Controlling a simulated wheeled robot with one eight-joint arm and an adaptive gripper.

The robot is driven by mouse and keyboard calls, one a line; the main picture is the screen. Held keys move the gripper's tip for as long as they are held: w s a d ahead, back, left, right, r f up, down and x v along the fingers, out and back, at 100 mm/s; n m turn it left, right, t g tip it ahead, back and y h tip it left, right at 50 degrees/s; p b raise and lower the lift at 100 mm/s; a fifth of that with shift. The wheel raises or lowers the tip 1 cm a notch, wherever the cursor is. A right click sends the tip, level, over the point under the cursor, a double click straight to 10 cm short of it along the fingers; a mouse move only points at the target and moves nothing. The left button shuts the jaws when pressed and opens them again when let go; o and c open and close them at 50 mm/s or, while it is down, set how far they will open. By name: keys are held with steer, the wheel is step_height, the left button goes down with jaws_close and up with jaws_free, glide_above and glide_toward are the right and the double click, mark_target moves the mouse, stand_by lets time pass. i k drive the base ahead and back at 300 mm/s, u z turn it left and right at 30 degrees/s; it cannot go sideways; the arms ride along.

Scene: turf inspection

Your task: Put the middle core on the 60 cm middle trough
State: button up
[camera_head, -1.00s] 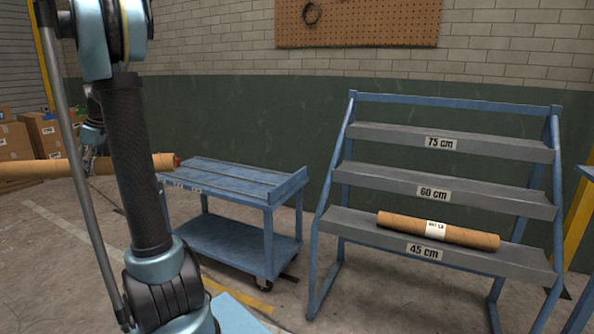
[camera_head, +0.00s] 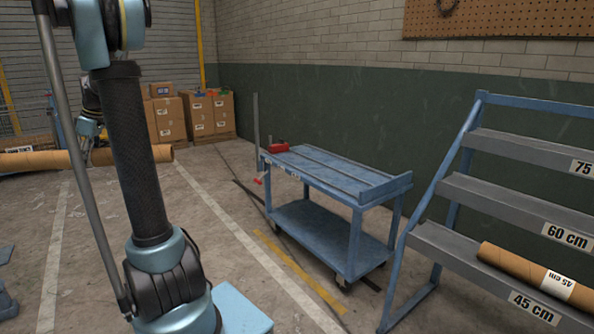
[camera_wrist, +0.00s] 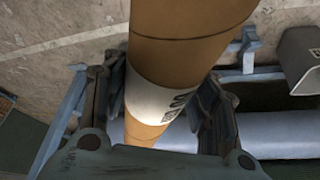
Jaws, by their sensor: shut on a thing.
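A long brown cardboard core (camera_head: 40,160) is held level at the left in the head view, partly hidden behind my arm. In the wrist view the core (camera_wrist: 180,65) runs between the fingers, with a white label band whose print I cannot read. My gripper (camera_wrist: 160,105) is shut on it around the label; in the head view the gripper (camera_head: 90,150) is mostly hidden. The rack at the right has a grey 60 cm middle trough (camera_head: 490,200), empty where visible; its right part is cut off. The core is far left of the rack.
A shorter core labelled 45 cm (camera_head: 520,268) lies on the lowest trough (camera_head: 455,250). The top trough (camera_head: 520,147) shows bare. A blue cart (camera_head: 335,180) with a red object (camera_head: 279,146) stands between my arm and the rack. Cardboard boxes (camera_head: 205,115) stand at the back.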

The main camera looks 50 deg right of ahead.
mark_target(572, 224)
steer(key=u, duration=0.1)
steer(key=k, duration=2.9)
steer(key=z, duration=2.25)
